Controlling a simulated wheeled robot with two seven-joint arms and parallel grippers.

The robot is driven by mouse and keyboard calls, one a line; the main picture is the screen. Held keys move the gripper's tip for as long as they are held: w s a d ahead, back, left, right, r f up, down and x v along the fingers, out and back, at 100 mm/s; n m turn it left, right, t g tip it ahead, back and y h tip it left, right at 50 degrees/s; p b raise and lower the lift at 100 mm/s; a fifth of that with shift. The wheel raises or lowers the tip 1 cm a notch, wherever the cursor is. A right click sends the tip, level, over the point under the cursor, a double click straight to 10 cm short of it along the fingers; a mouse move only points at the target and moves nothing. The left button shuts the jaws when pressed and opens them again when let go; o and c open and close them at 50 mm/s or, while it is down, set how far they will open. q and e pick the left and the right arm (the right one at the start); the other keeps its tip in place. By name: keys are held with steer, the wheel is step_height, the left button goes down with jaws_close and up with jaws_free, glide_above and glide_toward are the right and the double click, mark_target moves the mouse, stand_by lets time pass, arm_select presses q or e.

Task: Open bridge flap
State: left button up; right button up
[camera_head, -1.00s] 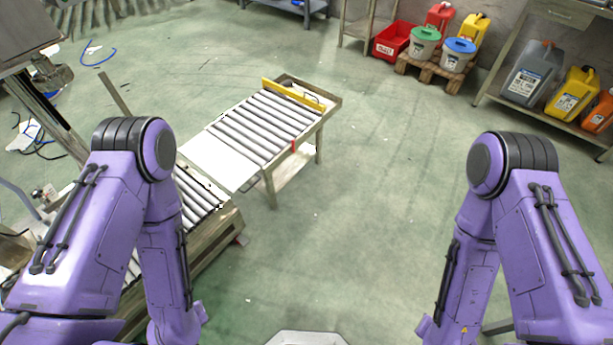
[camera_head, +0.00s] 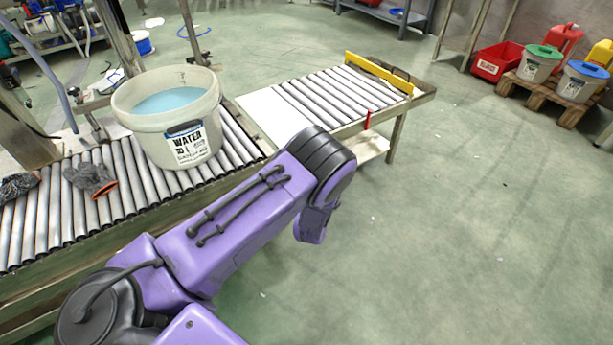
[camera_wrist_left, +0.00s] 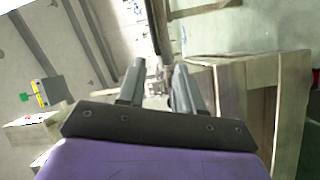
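The flap looks like a plain white panel (camera_head: 268,115) between two roller conveyor sections in the head view. It appears to lie about level with the rollers, and its near corner is close behind my left arm. My left arm crosses the lower middle, with its elbow in front of the conveyor; its gripper is hidden there. In the left wrist view my left gripper (camera_wrist_left: 160,78) has its two fingers apart, with nothing clearly held between them. My right gripper is in neither view.
A white bucket of water (camera_head: 168,118) stands on the near rollers (camera_head: 60,215), with gloves (camera_head: 92,178) to its left. The far rollers (camera_head: 335,98) end at a yellow bar (camera_head: 380,72). A red piece (camera_head: 367,120) is on their side. Floor at right is clear.

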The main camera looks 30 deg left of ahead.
arm_select(q)
steer(key=w+a+n+y+b, duration=0.1)
steer(key=w+a+n+b, duration=0.1)
steer(key=w, duration=0.4)
steer(key=w+a+n+t+y+b, duration=0.1)
steer(key=w+a+n+b, duration=0.1)
steer(key=w+a+b, duration=0.2)
steer(key=shift+w+r+b, duration=0.4)
steer(key=shift+w+b, duration=0.5)
steer(key=shift+b, duration=0.05)
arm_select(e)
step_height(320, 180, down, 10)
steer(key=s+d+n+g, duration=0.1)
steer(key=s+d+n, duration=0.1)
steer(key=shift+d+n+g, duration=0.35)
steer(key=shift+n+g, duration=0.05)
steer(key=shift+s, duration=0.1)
